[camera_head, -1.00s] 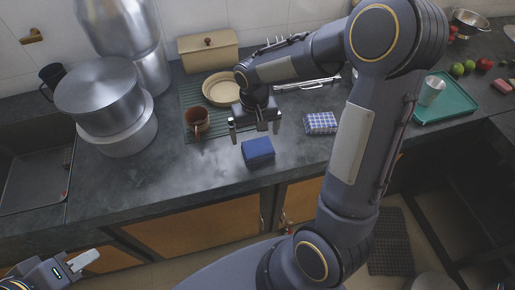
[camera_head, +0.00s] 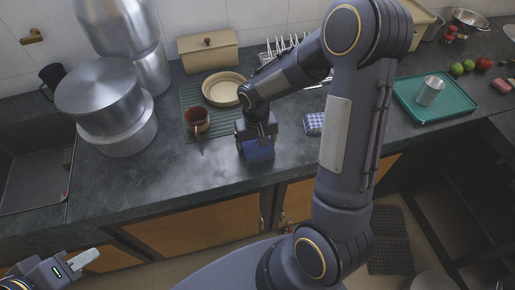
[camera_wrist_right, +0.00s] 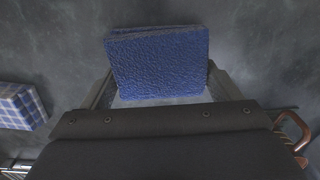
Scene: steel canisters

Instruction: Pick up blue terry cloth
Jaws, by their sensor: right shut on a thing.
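The blue terry cloth (camera_head: 259,151) is a folded block on the dark counter, near its front edge. My right gripper (camera_head: 256,148) is over it from above and partly hides it in the head view. In the right wrist view the cloth (camera_wrist_right: 158,62) fills the space between the two fingers of my right gripper (camera_wrist_right: 158,88), which is shut on it. Whether the cloth is clear of the counter I cannot tell. My left gripper (camera_head: 82,261) is at the lower left, away from the counter. I cannot tell whether its jaws are apart.
A brown mug (camera_head: 197,118) and a beige bowl (camera_head: 222,88) stand on a green mat left of the gripper. Large steel pots (camera_head: 112,105) stand left. A teal tray (camera_head: 435,105) is at right.

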